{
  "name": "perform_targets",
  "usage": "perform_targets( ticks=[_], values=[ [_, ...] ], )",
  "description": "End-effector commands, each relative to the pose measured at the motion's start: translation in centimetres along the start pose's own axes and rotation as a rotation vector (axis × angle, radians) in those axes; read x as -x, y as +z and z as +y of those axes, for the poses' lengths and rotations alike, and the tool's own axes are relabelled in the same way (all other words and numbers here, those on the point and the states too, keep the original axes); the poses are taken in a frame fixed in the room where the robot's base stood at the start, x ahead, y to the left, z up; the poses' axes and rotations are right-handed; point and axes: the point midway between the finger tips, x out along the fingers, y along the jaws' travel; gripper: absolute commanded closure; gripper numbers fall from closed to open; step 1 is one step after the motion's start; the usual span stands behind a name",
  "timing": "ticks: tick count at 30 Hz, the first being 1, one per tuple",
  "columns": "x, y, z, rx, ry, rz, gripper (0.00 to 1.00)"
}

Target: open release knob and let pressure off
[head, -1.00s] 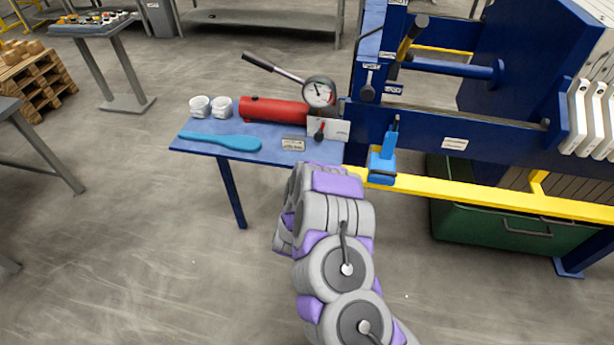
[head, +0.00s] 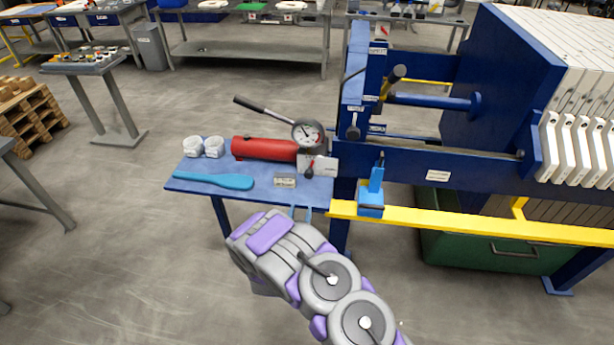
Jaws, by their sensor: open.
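The red pump cylinder (head: 262,149) lies on a small blue side table (head: 206,186). A round pressure gauge (head: 307,133) stands at its right end, with a black-tipped pump lever (head: 262,113) reaching up left. Below the gauge, a small red and black knob (head: 309,169) sits in front of a white label plate (head: 326,166); it looks like the release knob.
Two white cups (head: 203,147), a blue spatula (head: 213,180) and a small grey block (head: 285,180) share the table. The blue press frame (head: 450,171), a yellow rail (head: 450,219) and a blue clamp-like part (head: 371,194) stand right.

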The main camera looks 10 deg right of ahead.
Motion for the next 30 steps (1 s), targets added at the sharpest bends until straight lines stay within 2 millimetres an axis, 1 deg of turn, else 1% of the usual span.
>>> perform_targets(
  ticks=[5, 8, 11, 14, 20, 24, 30],
  values=[
    [0.5, 0.3, -0.1, 0.000, 0.000, -0.007, 0.50],
    [0.1, 0.5, 0.0, -0.002, 0.002, -0.007, 0.50],
    [-0.9, 0.5, 0.0, -0.004, 0.004, -0.007, 0.50],
    [-2.3, 0.5, 0.1, -0.003, 0.004, -0.006, 0.50],
    [-5.9, 0.5, 0.1, -0.004, 0.004, -0.004, 0.50],
    [-8.7, 0.5, 0.1, -0.005, 0.005, -0.002, 0.50],
    [-12.2, 0.7, 0.0, -0.004, 0.004, -0.006, 0.50]
  ],
)
